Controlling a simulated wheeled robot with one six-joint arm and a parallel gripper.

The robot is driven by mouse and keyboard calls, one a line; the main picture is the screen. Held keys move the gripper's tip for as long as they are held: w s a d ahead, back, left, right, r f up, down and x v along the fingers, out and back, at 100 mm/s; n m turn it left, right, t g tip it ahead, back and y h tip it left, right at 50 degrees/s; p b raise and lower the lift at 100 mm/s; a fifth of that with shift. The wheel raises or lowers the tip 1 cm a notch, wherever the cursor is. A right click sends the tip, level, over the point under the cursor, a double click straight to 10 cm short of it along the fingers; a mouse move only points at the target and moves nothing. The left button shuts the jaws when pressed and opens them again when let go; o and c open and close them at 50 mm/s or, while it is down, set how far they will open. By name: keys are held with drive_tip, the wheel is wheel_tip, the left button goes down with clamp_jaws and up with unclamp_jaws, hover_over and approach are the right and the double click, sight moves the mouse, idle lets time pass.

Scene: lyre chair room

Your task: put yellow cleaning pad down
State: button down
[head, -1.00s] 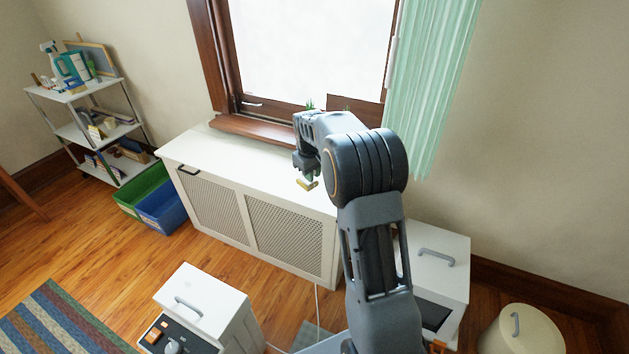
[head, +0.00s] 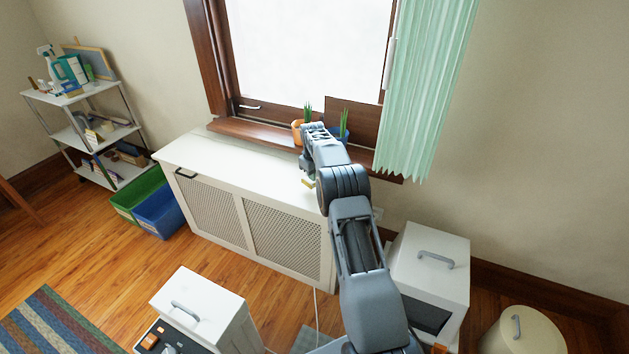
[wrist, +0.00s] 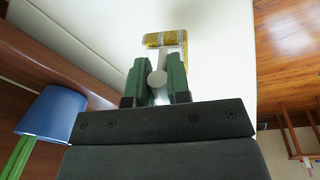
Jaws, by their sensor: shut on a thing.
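The yellow cleaning pad (wrist: 166,39) shows in the wrist view just beyond my gripper (wrist: 157,75). It has a white part that runs back between the green fingers, and the fingers are shut on it. In the head view the pad (head: 308,183) is a small yellow piece below my gripper (head: 305,172), over the right part of the white radiator cover (head: 205,153). I cannot tell whether the pad touches the top. My arm hides part of the cover's right end.
The window sill behind holds an orange pot (head: 297,131) and a blue pot (wrist: 52,112), each with a green plant, close to my gripper. The cover's top is clear to the left. A green curtain (head: 425,100) hangs at right.

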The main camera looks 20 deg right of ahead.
drive_tip(key=shift+f+b, duration=0.3)
drive_tip(key=shift+f, duration=1.1)
drive_tip(key=shift+f, duration=0.15)
drive_tip(key=c, duration=1.1)
unclamp_jaws()
